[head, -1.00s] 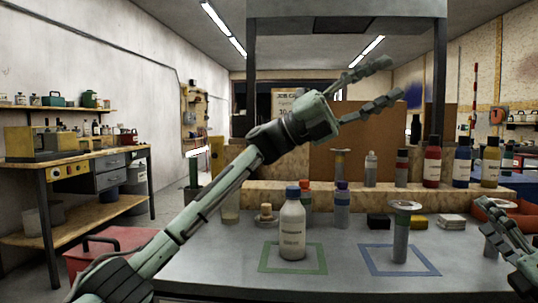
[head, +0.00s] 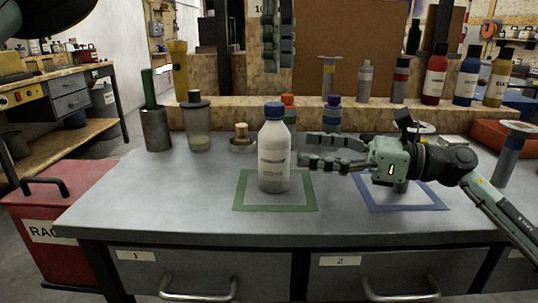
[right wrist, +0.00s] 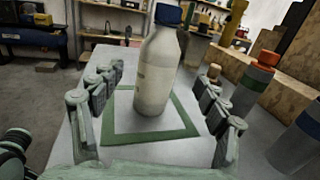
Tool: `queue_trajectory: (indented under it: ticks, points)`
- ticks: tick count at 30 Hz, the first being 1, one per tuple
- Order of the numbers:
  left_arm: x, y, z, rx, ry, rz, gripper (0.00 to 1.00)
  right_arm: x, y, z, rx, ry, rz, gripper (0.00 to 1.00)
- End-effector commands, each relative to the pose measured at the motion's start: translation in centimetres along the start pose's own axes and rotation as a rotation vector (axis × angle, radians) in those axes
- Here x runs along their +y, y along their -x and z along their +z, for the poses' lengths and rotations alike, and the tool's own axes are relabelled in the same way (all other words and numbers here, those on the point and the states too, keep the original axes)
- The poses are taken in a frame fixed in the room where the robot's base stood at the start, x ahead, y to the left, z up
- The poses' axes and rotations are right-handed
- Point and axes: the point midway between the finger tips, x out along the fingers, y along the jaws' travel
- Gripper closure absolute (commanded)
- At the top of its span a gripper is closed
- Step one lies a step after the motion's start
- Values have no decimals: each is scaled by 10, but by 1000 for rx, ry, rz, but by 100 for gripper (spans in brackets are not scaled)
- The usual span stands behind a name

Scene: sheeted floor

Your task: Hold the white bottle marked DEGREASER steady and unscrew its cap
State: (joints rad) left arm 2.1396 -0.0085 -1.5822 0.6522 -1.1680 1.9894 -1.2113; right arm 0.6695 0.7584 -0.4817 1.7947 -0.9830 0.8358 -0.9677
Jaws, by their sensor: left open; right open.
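The white bottle (head: 274,158) with a blue cap (head: 274,110) stands upright inside the green square (head: 245,207) on the grey bench; its label is too small to read. My left gripper (head: 278,66) is open and empty, fingers pointing down above the cap with a gap between. My right gripper (head: 304,151) is open just right of the bottle, fingers pointing at it at mid-body height. In the right wrist view the bottle (right wrist: 157,75) stands ahead, between the lines of the two spread fingers (right wrist: 160,100), with no clear contact.
A blue square (head: 400,207) lies to the right, partly behind my right gripper. A grey cup (head: 155,130), a jar (head: 196,125) and small containers stand behind and left. A raised ledge (head: 380,119) carries several bottles. The bench front is clear.

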Motion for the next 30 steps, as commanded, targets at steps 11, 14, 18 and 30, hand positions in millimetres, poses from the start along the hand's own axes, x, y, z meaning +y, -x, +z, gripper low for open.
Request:
queue_trajectory:
  ticks: [11,14,18,30]
  points:
    - [-4,6,-6,25,-1,-7,55,2,-41,0,9,10,11,25]
    - [-4,6,-5,24,-1,-7,55,2,-55,0,9,10,9,25]
    - [-4,6,-5,24,-1,-7,55,2,-69,-1,9,9,8,25]
    - [-4,6,-5,23,-1,-6,55,1,-74,-1,9,9,6,29]
